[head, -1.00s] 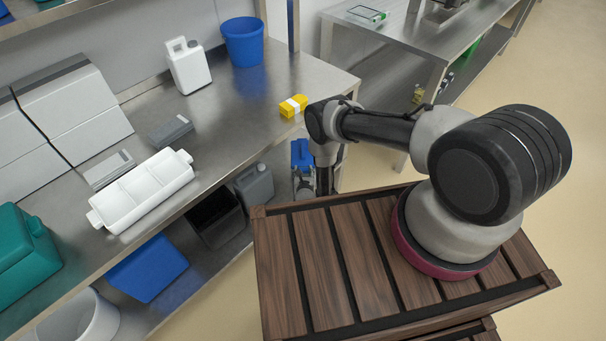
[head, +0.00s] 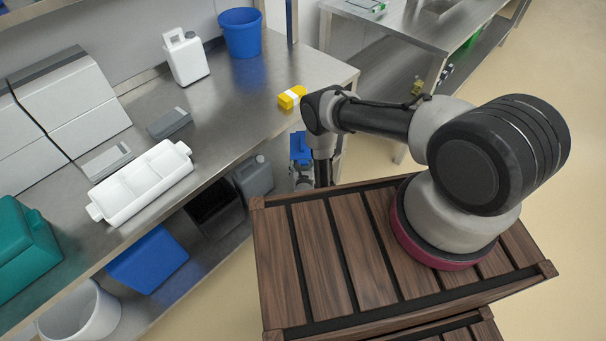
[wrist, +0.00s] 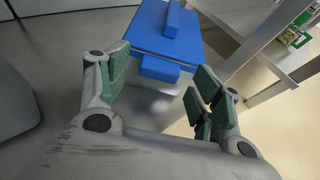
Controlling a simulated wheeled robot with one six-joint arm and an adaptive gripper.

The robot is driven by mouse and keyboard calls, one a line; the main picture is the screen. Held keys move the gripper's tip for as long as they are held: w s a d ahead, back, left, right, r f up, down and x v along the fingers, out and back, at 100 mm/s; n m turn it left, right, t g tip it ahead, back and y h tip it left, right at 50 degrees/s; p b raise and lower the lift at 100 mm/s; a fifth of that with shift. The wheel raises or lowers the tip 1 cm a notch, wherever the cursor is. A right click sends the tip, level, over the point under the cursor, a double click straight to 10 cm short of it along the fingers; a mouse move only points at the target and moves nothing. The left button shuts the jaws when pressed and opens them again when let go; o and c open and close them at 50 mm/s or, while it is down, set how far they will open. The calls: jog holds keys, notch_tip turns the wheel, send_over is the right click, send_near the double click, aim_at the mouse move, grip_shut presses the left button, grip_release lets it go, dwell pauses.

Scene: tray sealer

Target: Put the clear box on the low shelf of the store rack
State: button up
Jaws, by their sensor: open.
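A clear box with a blue lid and a blue front latch (wrist: 160,68) is ahead of my gripper (wrist: 163,85) in the wrist view. In the head view the blue lid (head: 300,148) shows at the end of the bench, beside my lowered wrist; most of my gripper is hidden there by my own deck. I cannot pick out the store rack with certainty.
The steel bench (head: 225,110) holds a white tray (head: 150,180), a white jug (head: 186,58), a blue bucket (head: 240,32) and a yellow box (head: 291,97). A grey jug (head: 254,177) and a blue bin (head: 147,259) are under it. A second steel table (head: 385,30) stands behind.

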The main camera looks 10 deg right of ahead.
jog(key=v, duration=1)
jog(key=shift+s, duration=0.25)
jog(key=shift+r, duration=0.1)
